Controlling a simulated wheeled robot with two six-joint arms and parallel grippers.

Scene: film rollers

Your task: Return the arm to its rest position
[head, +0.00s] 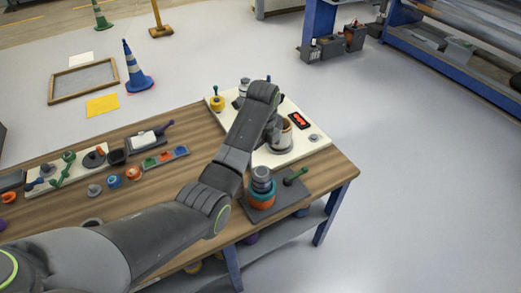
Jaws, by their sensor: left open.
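My left arm reaches from the lower left across the wooden table (180,180). Its wrist is bent down over a white board (262,158) at the table's right end. My left gripper (273,131) points down there, open, mostly hidden behind the wrist. It is close beside a pale cylinder with a dark brown part (284,140); I cannot tell whether they touch. My right gripper is not in view.
A dark plate (262,212) with a stacked grey and orange roller (262,190) stands near the arm. Trays and small parts line the table's left. The floor at right is clear.

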